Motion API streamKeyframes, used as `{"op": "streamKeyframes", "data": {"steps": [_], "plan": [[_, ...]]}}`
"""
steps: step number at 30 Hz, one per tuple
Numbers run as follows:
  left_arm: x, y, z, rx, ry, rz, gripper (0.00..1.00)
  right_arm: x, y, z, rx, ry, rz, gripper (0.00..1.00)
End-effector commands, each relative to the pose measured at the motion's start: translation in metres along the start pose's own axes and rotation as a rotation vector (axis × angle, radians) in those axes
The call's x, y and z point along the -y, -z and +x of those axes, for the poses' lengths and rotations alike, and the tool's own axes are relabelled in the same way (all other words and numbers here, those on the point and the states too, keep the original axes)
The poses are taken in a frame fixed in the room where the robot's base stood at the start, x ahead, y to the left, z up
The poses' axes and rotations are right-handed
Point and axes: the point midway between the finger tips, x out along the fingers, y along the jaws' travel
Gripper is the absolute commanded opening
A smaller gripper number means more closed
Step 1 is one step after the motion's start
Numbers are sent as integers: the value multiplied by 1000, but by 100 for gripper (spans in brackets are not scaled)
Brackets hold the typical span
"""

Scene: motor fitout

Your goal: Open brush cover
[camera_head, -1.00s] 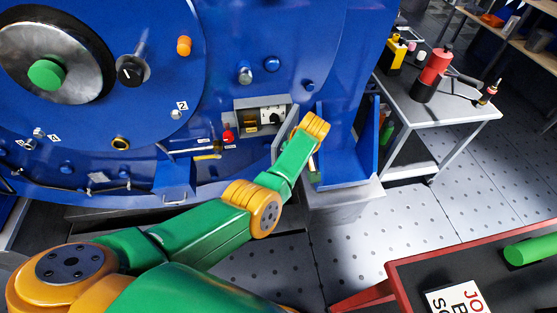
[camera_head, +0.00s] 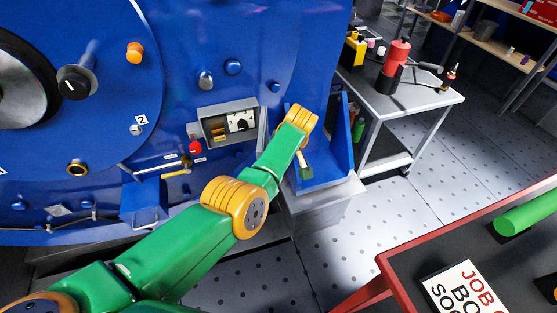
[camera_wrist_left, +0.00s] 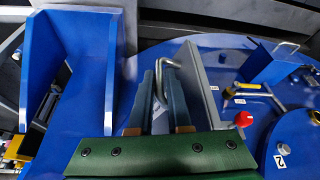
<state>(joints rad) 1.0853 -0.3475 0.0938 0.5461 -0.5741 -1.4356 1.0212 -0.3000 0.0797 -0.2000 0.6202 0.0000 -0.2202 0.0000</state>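The brush cover is a grey hinged panel on a small grey box (camera_head: 205,128) on the blue motor. The box's front is open, showing a dial and a yellow part. The cover (camera_head: 263,128) stands swung out at the box's right side, partly hidden by my left arm. In the left wrist view the cover (camera_wrist_left: 202,85) is a grey plate beside the fingers, with a bent metal handle (camera_wrist_left: 160,72). My left gripper (camera_wrist_left: 160,85) has its two fingers close around this handle and appears shut on it. My right gripper is out of view.
A blue bracket (camera_head: 338,150) stands just right of the cover. A red knob (camera_head: 195,147) and a yellow-handled valve (camera_head: 177,173) sit below left of the box. A grey bench (camera_head: 420,100) with tools stands right, and a red-edged dark table (camera_head: 400,275) at front right.

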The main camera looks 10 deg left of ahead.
Motion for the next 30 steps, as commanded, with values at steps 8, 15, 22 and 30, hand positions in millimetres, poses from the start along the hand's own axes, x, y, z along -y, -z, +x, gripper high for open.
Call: {"op": "streamKeyframes", "data": {"steps": [8,15,22,30], "plan": [[-1,4,-2,-11,-4,-3,42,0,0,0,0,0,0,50],[0,2,-1,-6,-2,-2,42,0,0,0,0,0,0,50],[-1,5,-37,-7,-5,-3,42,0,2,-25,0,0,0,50],[0,4,-72,-8,-3,-3,42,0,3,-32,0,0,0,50]]}}
